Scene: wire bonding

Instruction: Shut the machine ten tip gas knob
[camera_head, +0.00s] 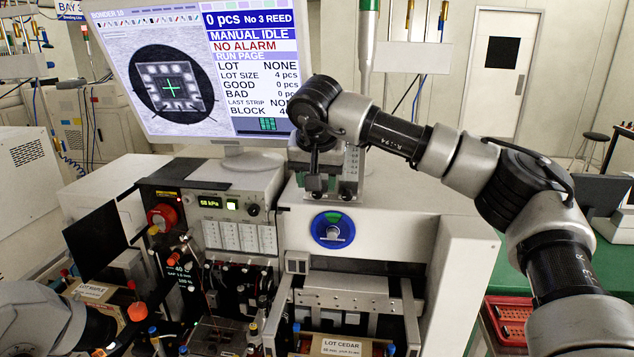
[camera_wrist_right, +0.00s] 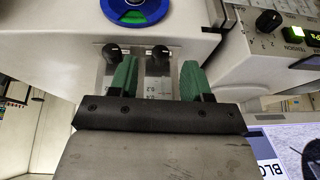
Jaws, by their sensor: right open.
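Bonder 10's flow panel (camera_head: 352,165) carries two small black knobs below printed scales, mostly behind my right gripper in the head view. In the right wrist view one black knob (camera_wrist_right: 160,54) lies in line with the gap between my fingertips. The other black knob (camera_wrist_right: 112,53) lies just beyond the left finger's tip. I cannot read which is tip gas. My right gripper (camera_wrist_right: 157,68) is open, its green fingers spread in front of the panel with nothing held; contact cannot be told. My left arm shows at the lower left in the head view; its gripper is not visible.
A blue dial with a green sector (camera_head: 333,230) sits on the front face below the panel. The monitor (camera_head: 262,90) stands behind to the left. A pressure display unit (camera_head: 235,205) is left of the panel. A red tray (camera_head: 508,318) is at the lower right.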

